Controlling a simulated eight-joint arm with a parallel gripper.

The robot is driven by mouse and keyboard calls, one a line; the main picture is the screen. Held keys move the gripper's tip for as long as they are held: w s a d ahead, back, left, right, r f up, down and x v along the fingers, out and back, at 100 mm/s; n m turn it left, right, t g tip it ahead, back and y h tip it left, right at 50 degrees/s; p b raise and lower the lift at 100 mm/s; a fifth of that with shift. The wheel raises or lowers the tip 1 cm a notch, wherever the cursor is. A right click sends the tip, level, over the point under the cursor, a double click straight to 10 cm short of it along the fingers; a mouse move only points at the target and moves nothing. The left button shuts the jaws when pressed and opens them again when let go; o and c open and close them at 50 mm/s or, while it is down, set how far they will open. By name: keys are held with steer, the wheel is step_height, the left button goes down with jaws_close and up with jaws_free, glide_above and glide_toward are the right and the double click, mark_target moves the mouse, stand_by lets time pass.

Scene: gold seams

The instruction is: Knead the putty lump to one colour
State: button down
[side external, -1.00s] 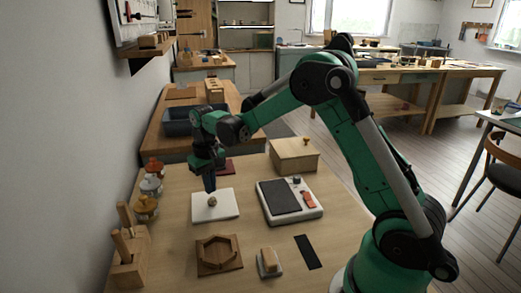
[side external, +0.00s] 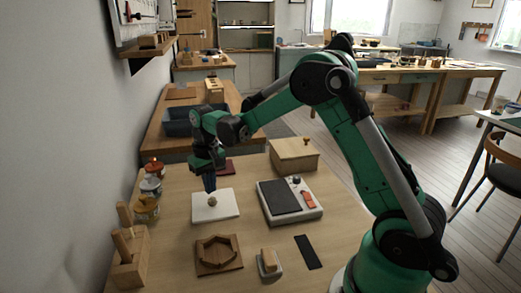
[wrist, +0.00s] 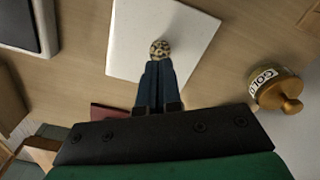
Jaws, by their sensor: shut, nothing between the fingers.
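The putty lump (side external: 211,201) is a small ball on a white square board (side external: 228,208). In the wrist view the lump (wrist: 160,49) shows mottled pale yellow and dark patches, so its colour is uneven. My gripper (side external: 210,189) points down at the lump with its fingers together. In the wrist view the blue fingertips (wrist: 158,66) are shut side by side, right at the lump's near edge. The lump is not between them. I cannot tell whether the tips touch it. The white board (wrist: 130,45) also shows in the wrist view.
Several lidded jars (side external: 147,208) stand along the wall at left; one, marked GOLD, shows in the wrist view (wrist: 273,88). A scale (side external: 309,207), a wooden box (side external: 294,153), a hexagonal wooden form (side external: 219,255), a brush-like block (side external: 269,262) and a black strip (side external: 308,252) surround the board.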

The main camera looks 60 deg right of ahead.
steer(key=shift+f, duration=0.3)
steer(key=shift+f, duration=0.75)
stand_by(0.6)
steer(key=shift+r, duration=0.65)
steer(key=shift+f, duration=0.15)
steer(key=shift+f, duration=0.5)
stand_by(0.6)
steer(key=shift+r, duration=0.65)
steer(key=shift+f, duration=0.3)
